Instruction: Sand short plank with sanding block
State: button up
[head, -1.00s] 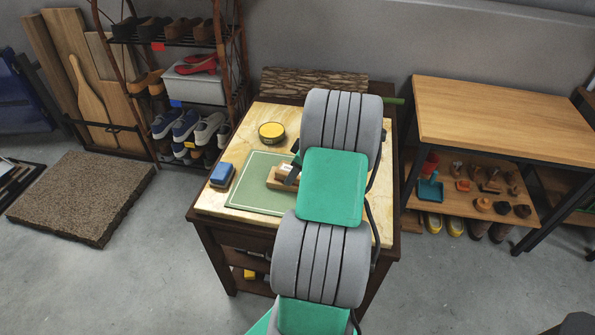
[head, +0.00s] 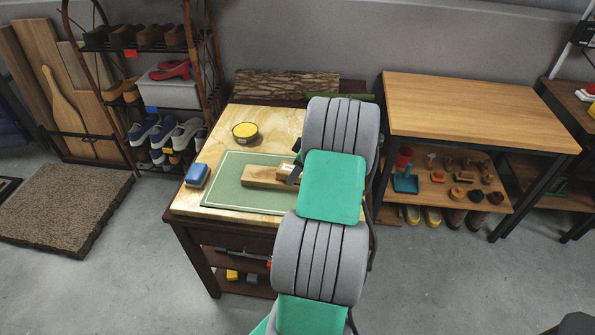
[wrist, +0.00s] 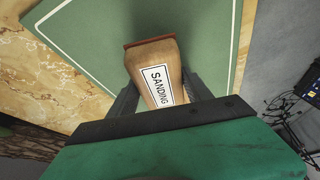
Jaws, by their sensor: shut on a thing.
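The sanding block (wrist: 152,65) is a wooden block with a white "SANDING" label and a reddish end face. My gripper (wrist: 162,92) is shut on it, one finger on each side. In the head view the block (head: 284,171) is at the right part of the short plank (head: 257,177), a light wooden piece lying on the green mat. My gripper (head: 294,174) and arm cover the plank's right end. The plank cannot be made out in the wrist view. Whether the block touches the plank is hard to tell.
The green mat (head: 229,188) lies on the marble-topped table (head: 268,120). A bark-covered log (head: 287,84) lies at the back. A wooden workbench (head: 470,110) stands to the right.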

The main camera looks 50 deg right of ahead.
jog(key=shift+s+d, duration=0.25)
jog(key=shift+s, duration=0.05)
notch_tip(320, 180, up, 5)
jog(key=p, duration=0.2)
jog(key=shift+s+f+p, duration=0.1)
jog(key=shift+p, duration=0.2)
jog(key=shift+r+p, duration=0.95)
jog(key=shift+r, duration=0.65)
